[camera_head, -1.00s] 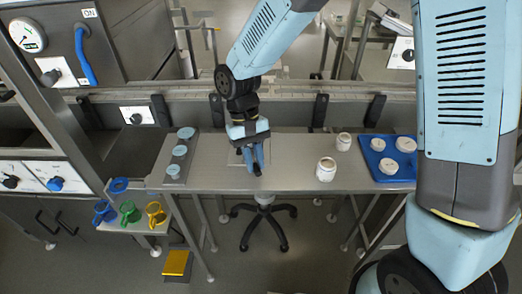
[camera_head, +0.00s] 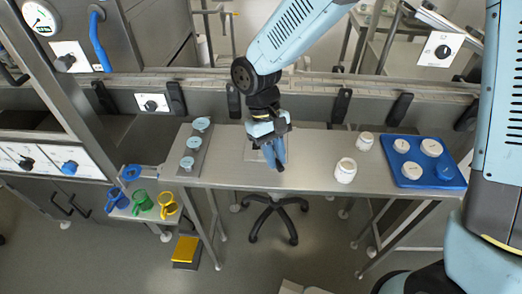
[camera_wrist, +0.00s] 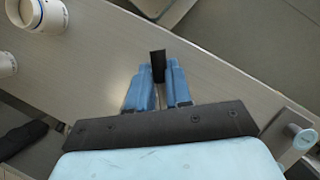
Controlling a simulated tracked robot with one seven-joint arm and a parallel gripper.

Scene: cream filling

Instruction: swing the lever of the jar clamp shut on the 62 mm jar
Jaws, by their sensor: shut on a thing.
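My gripper (camera_head: 277,166) is over the front middle of the steel table, fingers pointing down. In the wrist view my gripper (camera_wrist: 158,78) has its two blue fingers close together around a narrow black piece (camera_wrist: 158,60). This is probably the clamp lever, but its lower part is hidden. A pale flat plate (camera_head: 251,153) shows just left of the fingers; the rest of the clamp is hidden by my gripper. A larger white jar (camera_head: 346,170) and a smaller white jar (camera_head: 365,141) stand apart to the right. I cannot tell which is 62 mm.
A blue tray (camera_head: 457,182) with white lids and a blue one lies at the right. A grey rack (camera_head: 187,176) with pale blue round pieces is at the left. Coloured jugs (camera_head: 143,203) stand on a low side shelf. The table between gripper and jars is clear.

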